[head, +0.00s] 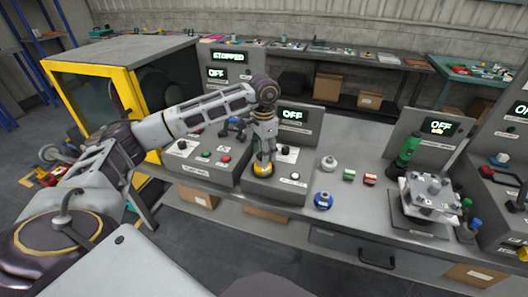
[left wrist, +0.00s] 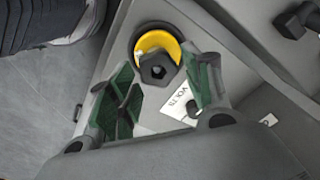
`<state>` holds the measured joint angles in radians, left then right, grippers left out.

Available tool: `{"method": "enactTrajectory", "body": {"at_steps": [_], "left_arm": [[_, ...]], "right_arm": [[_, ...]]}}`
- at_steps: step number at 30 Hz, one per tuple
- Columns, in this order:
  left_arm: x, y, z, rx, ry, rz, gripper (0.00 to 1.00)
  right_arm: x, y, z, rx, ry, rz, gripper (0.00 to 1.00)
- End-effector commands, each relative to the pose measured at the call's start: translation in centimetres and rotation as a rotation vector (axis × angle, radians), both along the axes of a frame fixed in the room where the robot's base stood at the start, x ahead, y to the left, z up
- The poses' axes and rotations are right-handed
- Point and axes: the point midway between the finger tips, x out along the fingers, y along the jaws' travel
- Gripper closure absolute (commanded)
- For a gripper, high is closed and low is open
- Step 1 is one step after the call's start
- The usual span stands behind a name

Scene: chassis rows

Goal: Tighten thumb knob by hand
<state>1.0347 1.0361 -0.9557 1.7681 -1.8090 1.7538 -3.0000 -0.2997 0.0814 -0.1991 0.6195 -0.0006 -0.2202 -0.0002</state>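A yellow round piece with a dark hex-shaped knob (left wrist: 157,68) at its centre sits on a grey panel box in the left wrist view. No part of my right gripper shows.
The box carries a lit OFF display (head: 292,114). A grey-white knob (head: 329,163), a blue round piece (head: 323,201), a green block (head: 349,175) and a red block (head: 370,179) lie to the right. A metal fixture (head: 432,193) stands further right. A yellow-framed cabinet (head: 100,98) stands at left.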

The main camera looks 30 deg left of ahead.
Motion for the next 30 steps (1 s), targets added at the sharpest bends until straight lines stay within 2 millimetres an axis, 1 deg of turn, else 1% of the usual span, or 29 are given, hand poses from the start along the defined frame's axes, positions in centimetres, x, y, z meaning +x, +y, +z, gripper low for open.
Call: {"method": "enactTrajectory", "body": {"at_steps": [1, 2, 12, 17, 23, 30], "left_arm": [[0.0, 0.0, -0.1, 0.000, 0.001, 0.000, 0.39], [0.0, 0.0, -0.1, 0.000, 0.002, 0.000, 0.36], [-0.1, -0.1, -0.2, -0.001, 0.004, -0.001, 0.36], [-0.1, -0.1, 0.3, -0.002, 0.003, -0.001, 0.36], [0.0, -0.1, 1.7, -0.001, 0.002, -0.001, 0.36], [0.0, -0.1, 4.4, -0.001, 0.002, -0.002, 0.36]], "right_arm": [[-0.1, 0.0, 0.0, 0.000, 0.001, 0.000, 0.18], [-0.1, 0.0, 0.0, 0.000, 0.001, 0.000, 0.18], [0.0, 0.1, 0.0, 0.002, 0.000, 0.000, 0.18], [0.0, 0.2, 0.0, 0.002, 0.000, 0.000, 0.18], [0.0, 0.2, 0.0, 0.002, -0.001, -0.001, 0.18], [0.0, 0.2, 0.0, 0.002, -0.001, -0.001, 0.18]]}}
